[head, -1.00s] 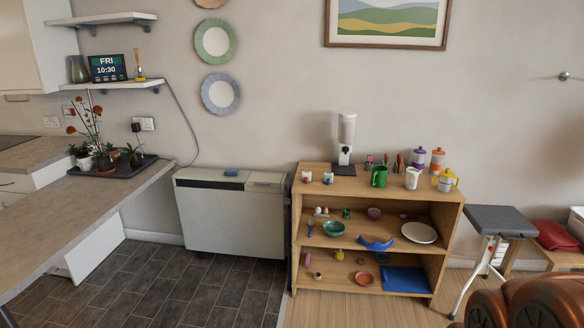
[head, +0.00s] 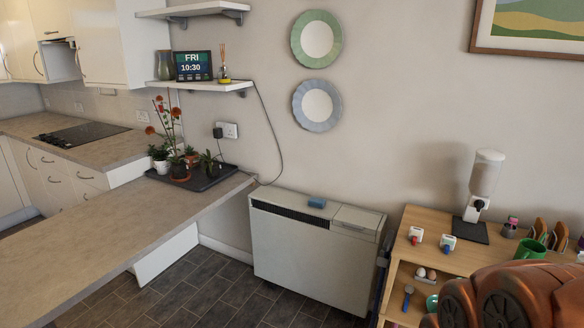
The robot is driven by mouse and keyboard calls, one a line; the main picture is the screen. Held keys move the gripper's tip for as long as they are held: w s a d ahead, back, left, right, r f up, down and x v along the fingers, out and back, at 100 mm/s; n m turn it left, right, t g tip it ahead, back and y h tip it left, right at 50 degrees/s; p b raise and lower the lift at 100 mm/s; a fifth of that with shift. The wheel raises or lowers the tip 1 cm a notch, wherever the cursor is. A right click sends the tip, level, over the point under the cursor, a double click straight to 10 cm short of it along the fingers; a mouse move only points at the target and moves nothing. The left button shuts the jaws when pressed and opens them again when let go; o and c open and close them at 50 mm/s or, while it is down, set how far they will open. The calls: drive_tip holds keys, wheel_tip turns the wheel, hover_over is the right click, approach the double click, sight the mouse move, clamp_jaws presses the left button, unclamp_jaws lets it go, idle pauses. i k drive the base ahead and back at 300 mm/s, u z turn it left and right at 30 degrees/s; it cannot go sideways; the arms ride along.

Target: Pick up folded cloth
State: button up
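A small blue item (head: 317,202), which looks like the folded cloth, lies on top of the white heater-like cabinet (head: 318,255) against the wall. It sits near the middle of the cabinet's top, just left of a lid-like panel. Orange-brown parts of my arm (head: 520,295) fill the lower right corner, in front of the wooden shelf unit. My gripper's fingers do not show in the head view.
A grey counter (head: 110,225) with a plant tray (head: 205,178) stands to the left. The wooden shelf unit (head: 440,240) with a dispenser and small items stands to the right. Dark floor tiles (head: 215,290) are clear in front of the cabinet.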

sight(315, 203)
drive_tip(key=u, duration=0.25)
drive_tip(key=i, duration=1.85)
drive_tip(key=u, duration=0.6)
drive_tip(key=i, duration=0.75)
drive_tip(key=u, duration=0.1)
